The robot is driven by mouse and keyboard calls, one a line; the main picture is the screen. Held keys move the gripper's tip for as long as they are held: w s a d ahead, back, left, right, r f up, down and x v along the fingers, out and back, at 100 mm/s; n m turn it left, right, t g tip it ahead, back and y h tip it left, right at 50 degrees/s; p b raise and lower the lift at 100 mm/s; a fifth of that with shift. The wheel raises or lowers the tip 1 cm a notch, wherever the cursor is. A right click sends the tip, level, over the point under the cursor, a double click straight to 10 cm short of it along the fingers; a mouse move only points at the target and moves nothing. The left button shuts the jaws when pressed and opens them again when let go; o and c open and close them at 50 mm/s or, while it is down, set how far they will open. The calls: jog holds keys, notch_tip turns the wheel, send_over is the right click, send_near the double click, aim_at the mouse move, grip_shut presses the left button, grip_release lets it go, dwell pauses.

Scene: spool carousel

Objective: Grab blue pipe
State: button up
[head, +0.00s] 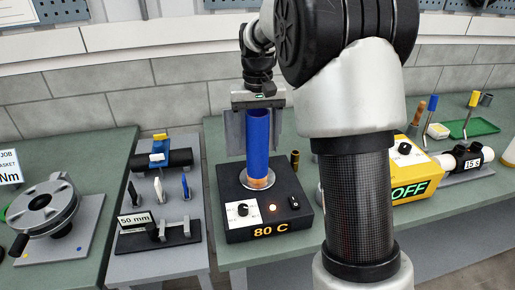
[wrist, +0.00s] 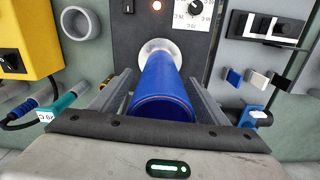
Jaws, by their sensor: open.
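The blue pipe (head: 257,140) stands upright on the round metal plate (head: 258,180) of a black heater box (head: 265,205) marked 80 C. A short orange-brown band shows at its foot. My gripper (head: 252,130) is above the heater, pointing down, with one finger on each side of the pipe's upper part. In the wrist view the pipe (wrist: 165,88) lies between the two open fingers, with a gap on each side. My gripper (wrist: 162,95) is open and holds nothing.
A small brass cylinder (head: 295,160) stands just right of the pipe. A yellow box (head: 411,170) marked OFF is further right, partly behind my arm. At the left are a grey flange (head: 43,210) and a fixture marked 50 mm (head: 150,228).

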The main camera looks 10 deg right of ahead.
notch_tip(320, 180, down, 2)
jog(key=shift+c, duration=0.2)
jog(key=shift+r, duration=0.1)
jog(key=c, duration=1.4)
